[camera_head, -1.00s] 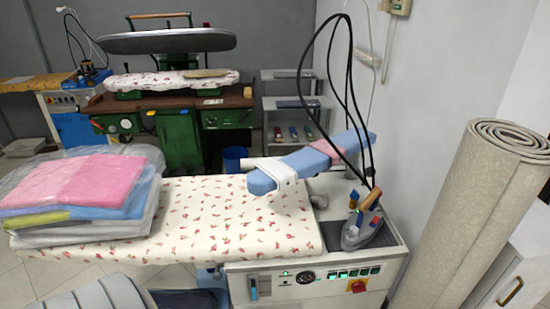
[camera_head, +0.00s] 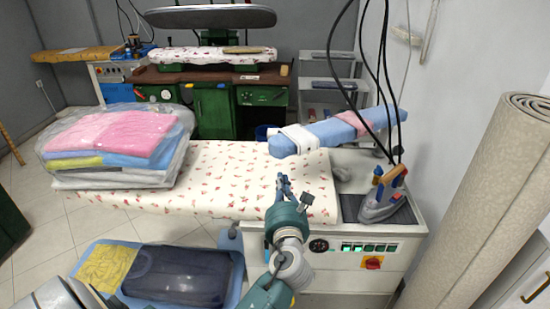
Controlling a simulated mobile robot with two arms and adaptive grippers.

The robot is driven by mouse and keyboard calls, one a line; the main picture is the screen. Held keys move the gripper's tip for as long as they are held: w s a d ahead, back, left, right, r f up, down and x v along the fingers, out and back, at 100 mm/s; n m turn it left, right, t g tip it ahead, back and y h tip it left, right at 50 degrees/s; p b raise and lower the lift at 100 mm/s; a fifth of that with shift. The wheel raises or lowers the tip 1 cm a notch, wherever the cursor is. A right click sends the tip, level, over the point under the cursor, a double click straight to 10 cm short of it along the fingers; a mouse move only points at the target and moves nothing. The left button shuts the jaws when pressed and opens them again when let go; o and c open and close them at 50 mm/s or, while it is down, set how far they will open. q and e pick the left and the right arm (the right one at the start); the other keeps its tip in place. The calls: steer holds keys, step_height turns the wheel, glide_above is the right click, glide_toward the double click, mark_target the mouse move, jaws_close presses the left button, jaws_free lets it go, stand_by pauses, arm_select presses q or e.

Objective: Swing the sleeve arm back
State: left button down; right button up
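The sleeve arm (camera_head: 325,130) is a long, narrow blue pad with a white band near its left end and a pink patch towards its right end. It sits raised above the right part of the flowered ironing board (camera_head: 215,165), slanting back to the right. My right gripper is not in view.
An iron (camera_head: 382,197) with hanging black cables stands on the right end. A bagged stack of folded clothes (camera_head: 115,145) lies on the board's left. A blue basket (camera_head: 232,285) is on the floor in front. A rolled carpet (camera_head: 480,210) and wall bound the right side.

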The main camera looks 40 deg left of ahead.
mark_target(279, 151)
arm_select(q)
steer(key=p+x, duration=0.1)
steer(key=x, duration=1.1)
steer(key=shift+w+a+f+p, duration=0.1)
steer(key=shift+w+a+p, duration=0.05)
steer(key=shift+w+p, duration=0.15)
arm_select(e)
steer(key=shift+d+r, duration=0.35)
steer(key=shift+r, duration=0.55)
